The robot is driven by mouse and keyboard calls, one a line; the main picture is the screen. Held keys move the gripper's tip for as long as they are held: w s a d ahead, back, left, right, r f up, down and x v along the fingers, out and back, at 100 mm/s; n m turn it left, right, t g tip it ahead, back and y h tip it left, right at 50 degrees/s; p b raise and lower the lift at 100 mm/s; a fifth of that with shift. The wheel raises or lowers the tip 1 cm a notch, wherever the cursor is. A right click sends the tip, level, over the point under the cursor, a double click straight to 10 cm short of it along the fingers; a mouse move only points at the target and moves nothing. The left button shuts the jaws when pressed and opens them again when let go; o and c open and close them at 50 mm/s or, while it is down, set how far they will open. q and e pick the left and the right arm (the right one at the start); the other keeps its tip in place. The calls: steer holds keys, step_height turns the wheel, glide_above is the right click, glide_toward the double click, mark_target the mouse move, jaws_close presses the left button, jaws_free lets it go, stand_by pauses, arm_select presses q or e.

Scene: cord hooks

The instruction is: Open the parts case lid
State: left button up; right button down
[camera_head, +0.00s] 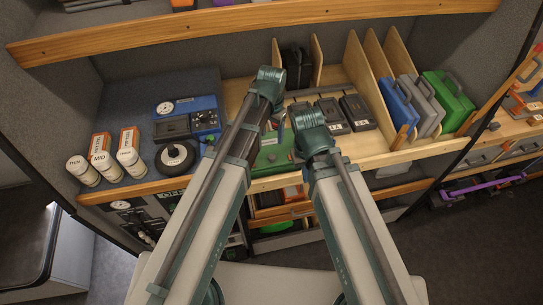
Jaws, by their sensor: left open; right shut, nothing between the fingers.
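A green case (272,158) lies flat on the wooden bench between my two forearms. It looks closed, but my arms cover much of it and I cannot make out its lid edge or latch. My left gripper (279,129) is over the case's far part, largely hidden by my own arm; it is open. My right gripper (300,150) is at the case's right side, mostly behind my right wrist; it is shut with nothing in it. I cannot tell whether either touches the case.
Dark boxes (355,107) lie right of the case. Upright blue (397,103), grey (426,104) and green (449,98) cases stand between wooden dividers at right. A blue device (190,117), a black round reel (176,158) and white canisters (131,161) stand at left. A shelf edge (200,31) runs above.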

mark_target(272, 156)
arm_select(q)
step_height(272, 156, down, 12)
steer(key=b, duration=1.1)
steer(key=shift+r, duration=0.1)
jaws_close()
stand_by(0.7)
